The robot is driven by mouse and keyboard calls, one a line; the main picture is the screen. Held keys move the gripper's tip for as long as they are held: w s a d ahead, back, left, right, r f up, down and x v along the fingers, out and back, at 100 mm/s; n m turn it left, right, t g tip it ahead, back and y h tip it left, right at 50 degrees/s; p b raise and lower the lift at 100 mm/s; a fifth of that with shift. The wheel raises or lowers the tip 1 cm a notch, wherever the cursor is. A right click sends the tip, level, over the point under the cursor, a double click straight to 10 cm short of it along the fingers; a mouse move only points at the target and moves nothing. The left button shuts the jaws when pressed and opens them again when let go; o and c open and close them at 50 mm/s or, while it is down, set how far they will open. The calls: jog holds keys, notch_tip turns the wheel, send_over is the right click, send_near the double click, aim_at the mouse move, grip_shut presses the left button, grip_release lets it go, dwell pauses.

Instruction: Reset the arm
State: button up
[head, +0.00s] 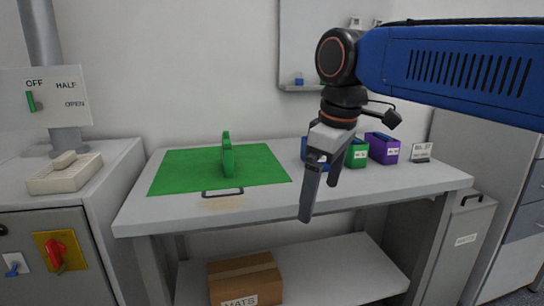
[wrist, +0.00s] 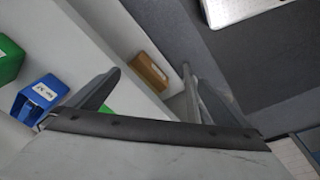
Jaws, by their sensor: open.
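My blue arm reaches in from the right in the head view. My gripper (head: 320,192) hangs below it, pointing down in front of the table's right half. Its two dark fingers are apart and nothing is between them. In the wrist view the two fingers of my gripper (wrist: 150,85) also stand apart, with the floor and the table's lower shelf beyond.
A table (head: 260,204) carries a green mat (head: 180,172) with an upright green object (head: 227,160). Blue, green (head: 357,153) and purple (head: 383,148) bins stand behind my gripper. A cardboard box (head: 245,280) sits on the lower shelf. A grey cabinet (head: 50,222) stands left.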

jog(key=s+d+f+m+t, duration=0.1)
jog(key=s+d+f+m, duration=0.2)
jog(key=d+f, duration=0.3)
jog(key=s+d+f+m+t, duration=0.1)
jog(key=s+d+f+m, duration=0.3)
jog(key=f, duration=0.5)
jog(key=s+d+f+m+h, duration=0.1)
jog(key=s+d+f+m, duration=0.3)
jog(key=d+f, duration=0.3)
jog(key=shift+s+d+f+t, duration=0.15)
jog(key=shift+s+d+t, duration=0.25)
jog(key=shift+s+d, duration=0.5)
jog(key=shift+w+d, duration=0.1)
jog(key=shift+w, duration=0.05)
